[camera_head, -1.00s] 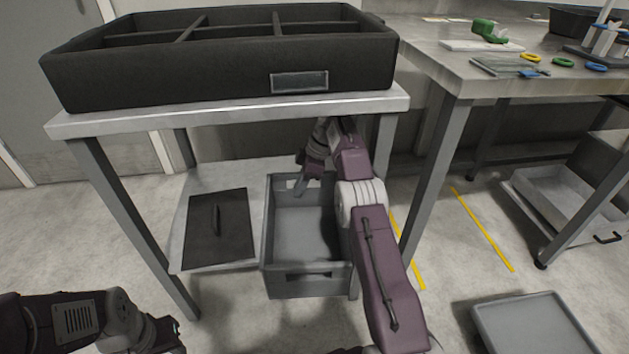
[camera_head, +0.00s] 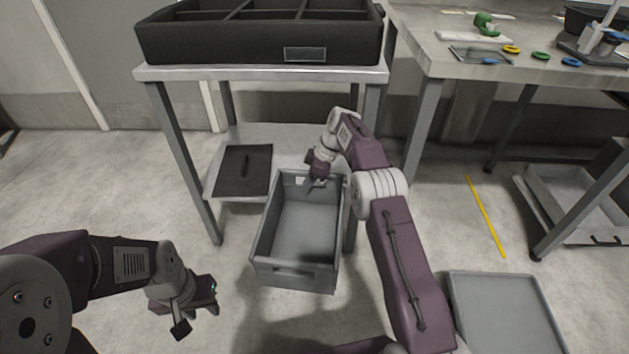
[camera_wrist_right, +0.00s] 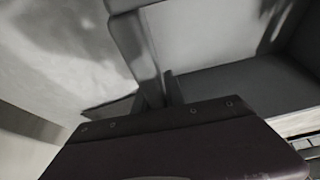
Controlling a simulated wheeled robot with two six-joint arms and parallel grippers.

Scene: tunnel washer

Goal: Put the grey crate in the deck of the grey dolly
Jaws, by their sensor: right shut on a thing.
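My right gripper (camera_head: 310,186) is shut on the crate's far rim. In the right wrist view the fingers (camera_wrist_right: 160,92) are close against grey crate walls, seen only in part. My left gripper (camera_head: 200,308) hangs empty to the left of the crate, apart from it; its finger gap is unclear. The grey dolly's flat, rimmed deck (camera_head: 505,312) is at the lower right, empty, partly cut off by the frame edge.
The table (camera_head: 260,75) carries a black divided tray (camera_head: 225,45). Its lower shelf (camera_head: 285,137) holds a black lid-like panel (camera_head: 243,170). A steel bench (camera_head: 540,68) stands right, with a grey cart (camera_head: 575,205) below. The floor between crate and dolly is crossed by my right arm.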

